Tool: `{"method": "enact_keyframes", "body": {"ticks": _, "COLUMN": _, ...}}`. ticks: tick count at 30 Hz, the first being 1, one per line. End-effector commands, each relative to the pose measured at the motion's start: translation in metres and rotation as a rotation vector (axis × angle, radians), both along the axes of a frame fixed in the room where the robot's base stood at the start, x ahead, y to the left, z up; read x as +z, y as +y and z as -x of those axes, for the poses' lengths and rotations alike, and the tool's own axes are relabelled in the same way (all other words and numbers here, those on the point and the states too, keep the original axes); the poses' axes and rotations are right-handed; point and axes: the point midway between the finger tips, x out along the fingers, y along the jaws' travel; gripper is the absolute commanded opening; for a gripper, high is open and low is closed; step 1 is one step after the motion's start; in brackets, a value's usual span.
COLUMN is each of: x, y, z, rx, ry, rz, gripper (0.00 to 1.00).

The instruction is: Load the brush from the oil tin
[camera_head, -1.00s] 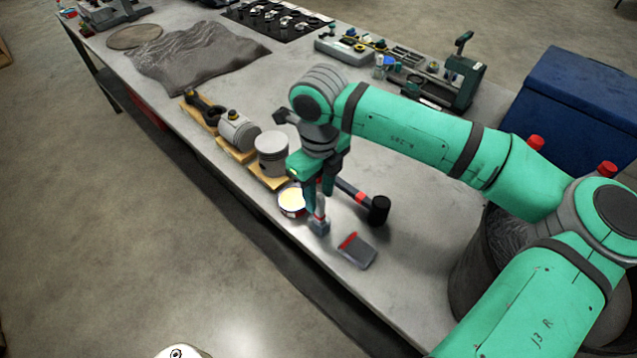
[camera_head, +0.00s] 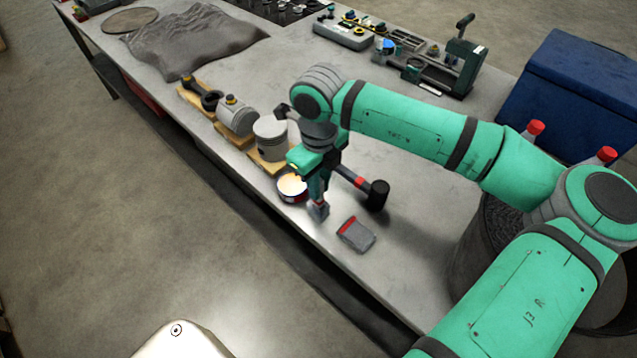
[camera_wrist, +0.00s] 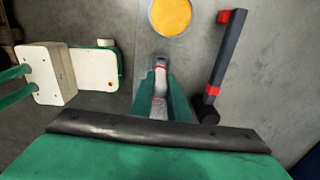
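The oil tin (camera_head: 290,196) is a small round tin with a pale yellow top near the bench's front edge; it also shows in the wrist view (camera_wrist: 170,16). My gripper (camera_head: 318,200) points down just to its right, shut on the brush (camera_head: 319,212). The brush has a red band and a grey lower end, and hangs apart from the tin, beside it. In the wrist view, the brush (camera_wrist: 161,68) shows between my fingertips; its upper handle is hidden by the fingers.
A grey, red-edged flat item (camera_head: 357,236) lies in front. A piston (camera_head: 270,139) on a wooden block stands behind the tin. The bench front edge is close.

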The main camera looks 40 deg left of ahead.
Motion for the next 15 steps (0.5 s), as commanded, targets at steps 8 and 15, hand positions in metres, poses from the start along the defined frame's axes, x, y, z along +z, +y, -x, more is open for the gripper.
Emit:
{"method": "enact_keyframes", "body": {"ticks": 8, "x": 0.009, "y": 0.000, "z": -0.001, "rx": 0.000, "ry": -0.002, "rz": -0.001, "gripper": 0.00}}
{"method": "enact_keyframes", "body": {"ticks": 15, "x": 0.022, "y": 0.000, "z": -0.001, "rx": 0.000, "ry": -0.002, "rz": -0.001, "gripper": 0.00}}
